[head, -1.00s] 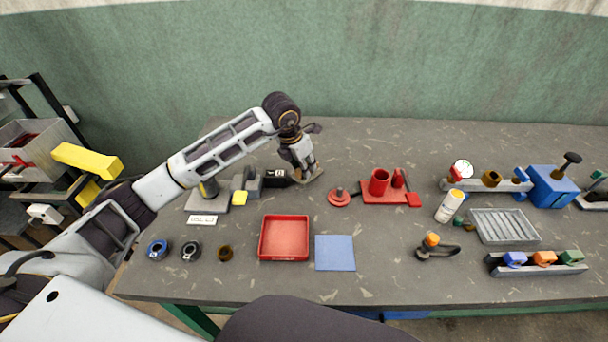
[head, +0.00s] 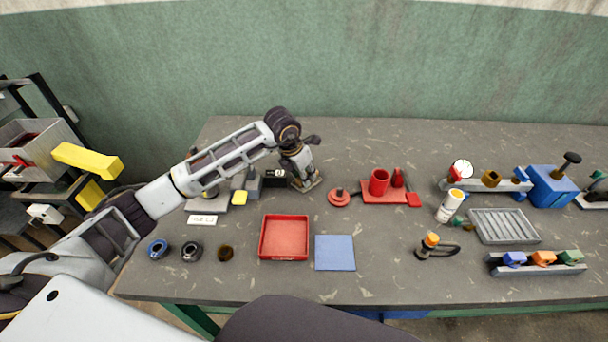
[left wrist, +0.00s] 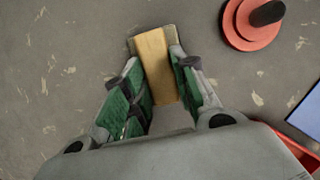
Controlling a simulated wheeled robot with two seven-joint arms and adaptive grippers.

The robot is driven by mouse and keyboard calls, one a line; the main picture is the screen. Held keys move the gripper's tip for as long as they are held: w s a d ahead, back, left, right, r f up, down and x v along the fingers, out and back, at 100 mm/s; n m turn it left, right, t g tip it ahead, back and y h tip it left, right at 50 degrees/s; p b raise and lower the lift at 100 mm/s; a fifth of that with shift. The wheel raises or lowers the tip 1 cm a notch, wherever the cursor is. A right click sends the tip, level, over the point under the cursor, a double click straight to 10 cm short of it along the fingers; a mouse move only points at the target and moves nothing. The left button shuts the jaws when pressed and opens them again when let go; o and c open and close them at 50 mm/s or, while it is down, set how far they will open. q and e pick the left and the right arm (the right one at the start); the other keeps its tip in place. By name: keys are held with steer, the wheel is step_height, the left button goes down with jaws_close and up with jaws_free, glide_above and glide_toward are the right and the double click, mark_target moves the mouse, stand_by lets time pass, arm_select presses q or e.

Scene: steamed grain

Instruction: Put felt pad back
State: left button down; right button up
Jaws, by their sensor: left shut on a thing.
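My left gripper (head: 307,182) is low over the back middle of the bench, left of the red disc with a dark knob (head: 338,197). In the left wrist view the gripper (left wrist: 158,80) is shut on a tan, wood-coloured block with a grey edge, which I take for the felt pad (left wrist: 155,60). The pad lies between the green-lined fingers, its far end sticking out past them. In the head view the fingers mostly hide it, and I cannot tell whether it touches the bench. My right gripper is not in view.
A red tray (head: 284,259) and a blue mat (head: 335,268) lie in front. A grey fixture (head: 253,184) and a dark box (head: 275,176) are close left of the gripper. Bare bench lies between gripper and tray.

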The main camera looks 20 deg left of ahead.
arm_select(q)
steer(key=shift+f, duration=0.1)
steer(key=c, duration=1.1)
jaws_free()
steer(key=shift+c, duration=0.2)
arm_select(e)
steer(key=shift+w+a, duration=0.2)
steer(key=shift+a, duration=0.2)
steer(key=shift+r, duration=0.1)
arm_select(q)
steer(key=shift+a+r, duration=0.1)
steer(key=shift+r, duration=0.35)
steer(key=v, duration=1.1)
steer(key=shift+r, duration=0.15)
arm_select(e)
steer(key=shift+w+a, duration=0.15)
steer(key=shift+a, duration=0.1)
